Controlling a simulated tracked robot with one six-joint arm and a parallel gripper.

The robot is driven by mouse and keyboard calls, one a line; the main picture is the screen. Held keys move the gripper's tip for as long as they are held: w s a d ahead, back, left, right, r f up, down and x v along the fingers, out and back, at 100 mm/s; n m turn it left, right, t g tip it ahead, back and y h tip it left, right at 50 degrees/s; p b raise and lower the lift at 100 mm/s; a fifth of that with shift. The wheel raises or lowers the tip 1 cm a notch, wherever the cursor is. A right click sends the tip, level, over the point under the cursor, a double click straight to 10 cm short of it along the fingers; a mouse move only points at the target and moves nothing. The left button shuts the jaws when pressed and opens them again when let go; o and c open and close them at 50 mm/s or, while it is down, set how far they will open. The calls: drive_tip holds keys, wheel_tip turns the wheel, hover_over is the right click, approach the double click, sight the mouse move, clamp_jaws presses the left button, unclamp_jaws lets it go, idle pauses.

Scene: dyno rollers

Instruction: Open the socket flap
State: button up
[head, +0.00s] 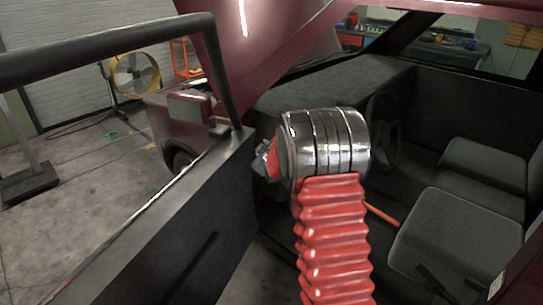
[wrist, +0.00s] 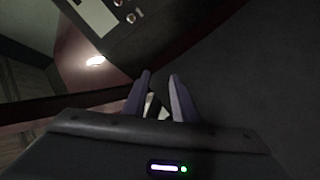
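I cannot make out a socket flap in either view. My gripper shows in the wrist view (wrist: 160,75) as two dark purplish fingers with a narrow gap between their tips. A small pale patch shows low between the fingers; I cannot tell what it is. No held object can be made out. In the head view my arm's silver wrist and red bellows reach into a dark red car, and my gripper (head: 264,161) is mostly hidden behind the wrist, near the inner edge of the open door (head: 170,240).
The car's dashboard (head: 335,83), steering wheel (head: 384,125) and grey seat (head: 447,245) surround my arm. A yellow fan (head: 135,76) stands outside on the concrete floor. In the wrist view a pale panel with round fittings (wrist: 96,15) shows at top.

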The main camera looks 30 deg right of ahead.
drive_tip(key=s+a+r+m+g+y, duration=0.1)
drive_tip(key=s+a+r+m+g, duration=0.1)
drive_tip(key=s+a+r, duration=0.55)
drive_tip(key=s+a+r+m+g+y, duration=0.15)
drive_tip(key=s+a+r, duration=0.25)
drive_tip(key=s+a, duration=0.6)
drive_tip(key=s+a+f+m+g+y, duration=0.1)
drive_tip(key=s+a, duration=0.3)
drive_tip(key=s, duration=1.1)
drive_tip(key=s+a+f+m+g, duration=0.1)
drive_tip(key=s+a+g, duration=0.2)
drive_tip(key=s, duration=1.3)
drive_tip(key=shift+a+f+g+y, duration=0.35)
drive_tip(key=shift+a, duration=0.25)
drive_tip(key=shift+o, duration=0.8)
